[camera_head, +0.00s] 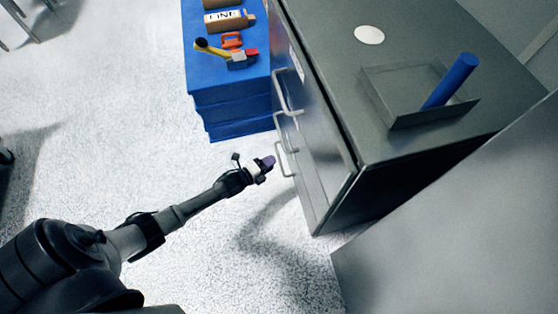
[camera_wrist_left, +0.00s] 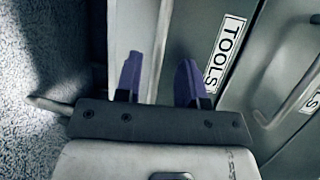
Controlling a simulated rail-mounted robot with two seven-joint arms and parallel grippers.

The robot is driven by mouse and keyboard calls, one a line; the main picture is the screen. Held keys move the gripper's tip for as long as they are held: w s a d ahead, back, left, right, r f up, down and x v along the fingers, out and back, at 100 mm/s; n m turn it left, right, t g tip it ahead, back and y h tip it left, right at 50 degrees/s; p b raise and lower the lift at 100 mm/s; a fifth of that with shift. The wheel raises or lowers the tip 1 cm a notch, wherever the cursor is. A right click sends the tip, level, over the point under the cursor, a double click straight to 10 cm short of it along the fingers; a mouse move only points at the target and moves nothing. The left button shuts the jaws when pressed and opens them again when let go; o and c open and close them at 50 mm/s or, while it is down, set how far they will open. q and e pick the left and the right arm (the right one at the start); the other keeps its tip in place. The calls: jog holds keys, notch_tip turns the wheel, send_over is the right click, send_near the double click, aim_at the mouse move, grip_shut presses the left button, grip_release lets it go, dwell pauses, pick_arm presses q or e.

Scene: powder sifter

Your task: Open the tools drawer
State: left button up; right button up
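The grey metal cabinet (camera_head: 320,185) has several drawers with bracket handles on its left-facing front. The lowest visible handle (camera_head: 284,160) is just right of my left gripper (camera_head: 268,163). In the left wrist view, the tools drawer's label (camera_wrist_left: 224,50) reads "TOOLS" and sits just right of the purple fingers. My left gripper (camera_wrist_left: 158,80) is open there, fingers apart. A pale bar (camera_wrist_left: 160,50) runs between the fingers in the picture; I cannot tell whether they touch it. My right gripper is not in view.
A grey tray (camera_head: 385,95) with a blue cylinder (camera_head: 450,80) and a white disc (camera_head: 369,35) are on top.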

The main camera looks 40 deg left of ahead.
aim_at(279, 158)
pick_arm(q)
jog(key=shift+b+x, duration=1)
jog(key=shift+x, duration=1.4)
jog(key=shift+f, duration=0.1)
jog(key=shift+c, duration=0.2)
jog(key=c, duration=0.6)
grip_shut()
